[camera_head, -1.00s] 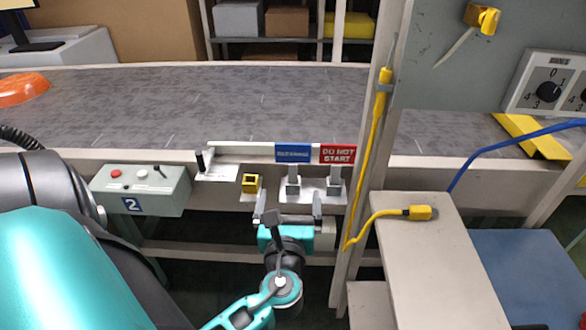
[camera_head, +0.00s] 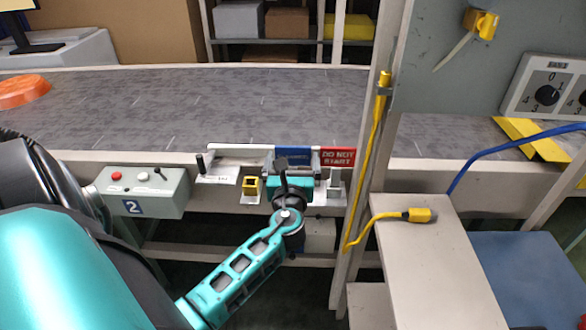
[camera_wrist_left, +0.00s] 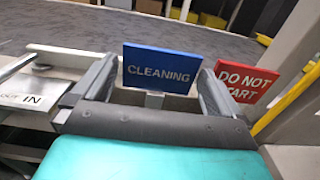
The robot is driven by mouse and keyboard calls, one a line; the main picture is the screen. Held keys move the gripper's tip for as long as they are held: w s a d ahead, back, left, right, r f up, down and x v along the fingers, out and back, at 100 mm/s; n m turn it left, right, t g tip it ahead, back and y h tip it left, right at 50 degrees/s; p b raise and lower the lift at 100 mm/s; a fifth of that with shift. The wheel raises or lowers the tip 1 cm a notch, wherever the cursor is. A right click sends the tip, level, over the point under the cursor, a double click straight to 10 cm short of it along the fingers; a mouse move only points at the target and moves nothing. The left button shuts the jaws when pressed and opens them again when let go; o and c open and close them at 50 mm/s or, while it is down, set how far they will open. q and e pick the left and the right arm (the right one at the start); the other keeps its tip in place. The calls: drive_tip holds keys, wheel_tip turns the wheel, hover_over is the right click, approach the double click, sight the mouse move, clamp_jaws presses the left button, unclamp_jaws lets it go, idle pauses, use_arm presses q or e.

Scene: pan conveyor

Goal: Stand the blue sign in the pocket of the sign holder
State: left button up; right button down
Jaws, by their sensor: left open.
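The blue sign (camera_head: 292,153) reads CLEANING in the left wrist view (camera_wrist_left: 160,68). It stands upright on a short post in a grey socket at the conveyor's front edge. My left gripper (camera_head: 296,160) is open, its fingers on either side of the blue sign, with visible gaps in the wrist view. The gripper hides the socket and lower post in the head view. My right gripper is not in view.
A red DO NOT START sign (camera_head: 337,157) stands close right of the blue sign. A white plate (camera_head: 217,175) and a grey control box (camera_head: 140,192) are to the left.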

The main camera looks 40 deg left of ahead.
use_arm(q)
drive_tip(key=shift+w+a, duration=0.15)
drive_tip(key=c, duration=0.8)
drive_tip(key=shift+r, duration=0.15)
